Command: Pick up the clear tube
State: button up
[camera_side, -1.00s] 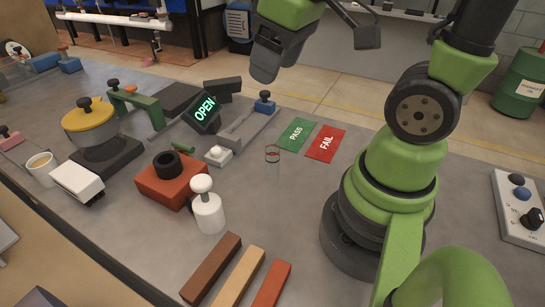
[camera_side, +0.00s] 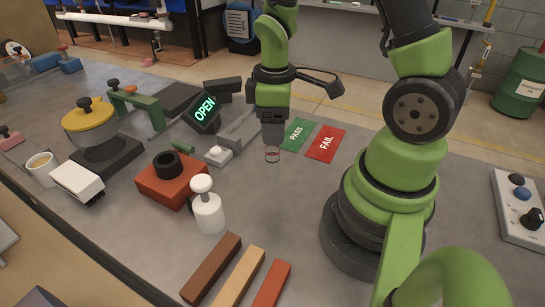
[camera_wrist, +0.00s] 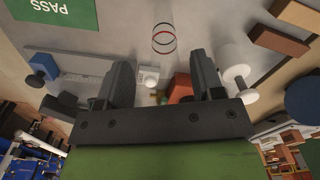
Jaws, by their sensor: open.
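The clear tube (camera_side: 272,166) stands upright on the grey table in the side view, see-through and faint, with a dark and red ring near its top. In the wrist view the clear tube (camera_wrist: 164,38) shows as a dark ring and a red ring just beyond the fingertips, roughly centred between them sideways. My gripper (camera_side: 272,143) points down at the tube's upper end in the side view; I cannot tell whether it touches. In the wrist view my gripper (camera_wrist: 163,72) has its two fingers wide apart with nothing held between them.
Green PASS (camera_side: 297,134) and red FAIL (camera_side: 326,143) cards lie right of the tube. A white bottle (camera_side: 208,212), a red block with a black ring (camera_side: 168,182) and a white-button box (camera_side: 218,155) stand to the left. Bare table lies in front of the tube.

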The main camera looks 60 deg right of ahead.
aim_at(273, 158)
jog(key=shift+a+f, duration=0.15)
jog(key=shift+f, duration=0.95)
jog(key=shift+a+f, duration=0.1)
jog(key=shift+f, duration=0.95)
jog(key=c, duration=1)
jog(key=shift+r, duration=0.1)
